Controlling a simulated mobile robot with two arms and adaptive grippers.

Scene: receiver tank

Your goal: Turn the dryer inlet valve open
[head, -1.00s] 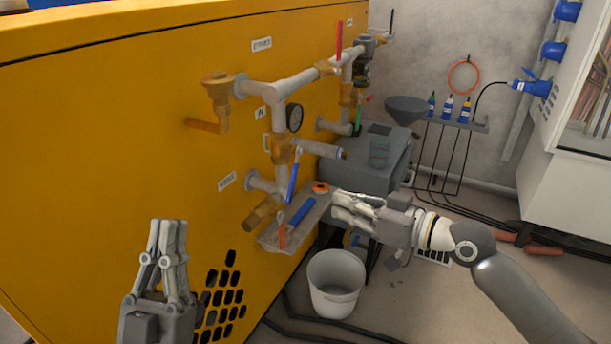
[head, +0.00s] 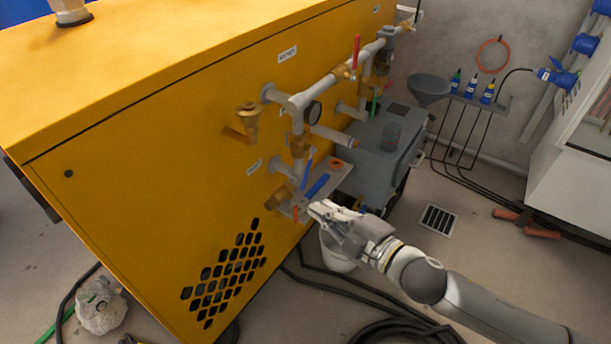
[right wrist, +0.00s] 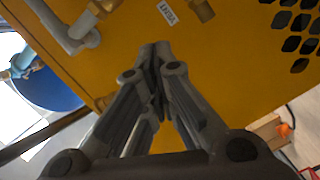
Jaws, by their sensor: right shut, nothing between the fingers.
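Several valves sit on grey pipework on the front of the yellow machine (head: 180,160). A valve with an upright red lever (head: 356,52) is on the upper pipe. A blue lever (head: 308,168) hangs on the lower branch. A brass valve (head: 247,122) is at the left. My right gripper (head: 318,208) is shut and empty, in front of and just below the small shelf (head: 338,178). In the right wrist view its closed fingers (right wrist: 157,50) point at the yellow panel. My left gripper is out of view.
A white bucket (head: 338,258) stands behind my right gripper. A grey box (head: 372,150) with a funnel (head: 428,88) nearby is to the right.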

